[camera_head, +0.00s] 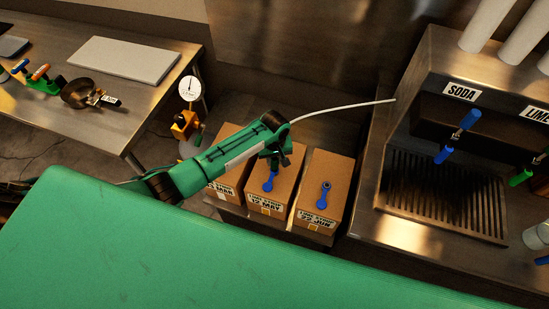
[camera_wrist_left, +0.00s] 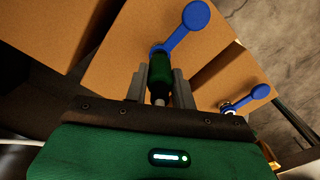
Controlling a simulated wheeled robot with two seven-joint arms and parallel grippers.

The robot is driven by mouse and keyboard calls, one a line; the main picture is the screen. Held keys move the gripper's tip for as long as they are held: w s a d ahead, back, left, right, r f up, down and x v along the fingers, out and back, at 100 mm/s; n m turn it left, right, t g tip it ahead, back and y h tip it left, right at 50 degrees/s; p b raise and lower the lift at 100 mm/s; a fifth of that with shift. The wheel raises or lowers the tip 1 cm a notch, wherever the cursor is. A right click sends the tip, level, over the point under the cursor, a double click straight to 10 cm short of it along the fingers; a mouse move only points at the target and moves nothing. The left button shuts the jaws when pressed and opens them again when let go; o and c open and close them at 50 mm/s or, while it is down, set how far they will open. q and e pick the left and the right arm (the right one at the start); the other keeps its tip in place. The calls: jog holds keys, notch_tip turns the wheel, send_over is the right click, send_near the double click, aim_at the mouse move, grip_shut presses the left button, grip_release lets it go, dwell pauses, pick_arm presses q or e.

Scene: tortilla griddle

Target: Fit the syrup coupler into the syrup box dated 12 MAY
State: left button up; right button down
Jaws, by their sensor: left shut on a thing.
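My left gripper (camera_head: 275,160) is over the middle cardboard box (camera_head: 288,178), whose front label reads 12 MAY. It is shut on the syrup coupler, a dark green cylinder (camera_wrist_left: 160,72) between the two grey fingers in the left wrist view. The coupler's far end meets the blue ring of that box's fitting; I cannot tell whether it is seated. The fitting's blue cap (camera_wrist_left: 196,15) hangs open to one side and also shows in the head view (camera_head: 269,183). A pale hose (camera_head: 345,107) runs from near the gripper to the dispenser. My right gripper is not in view.
A box at right (camera_head: 339,173) has its own blue cap (camera_head: 325,193); another box (camera_head: 225,185) stands at left, partly behind my arm. The steel dispenser (camera_head: 440,90) with a SODA label stands right. A yellow device with a dial (camera_head: 190,90) and a steel table (camera_head: 140,110) are left.

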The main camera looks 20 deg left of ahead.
pick_arm(q)
jog(key=shift+f, duration=0.55)
jog(key=o, duration=1)
notch_tip(320, 180, up, 12)
jog(key=b, duration=0.4)
jog(key=shift+r, duration=0.95)
jog(key=shift+f, duration=0.1)
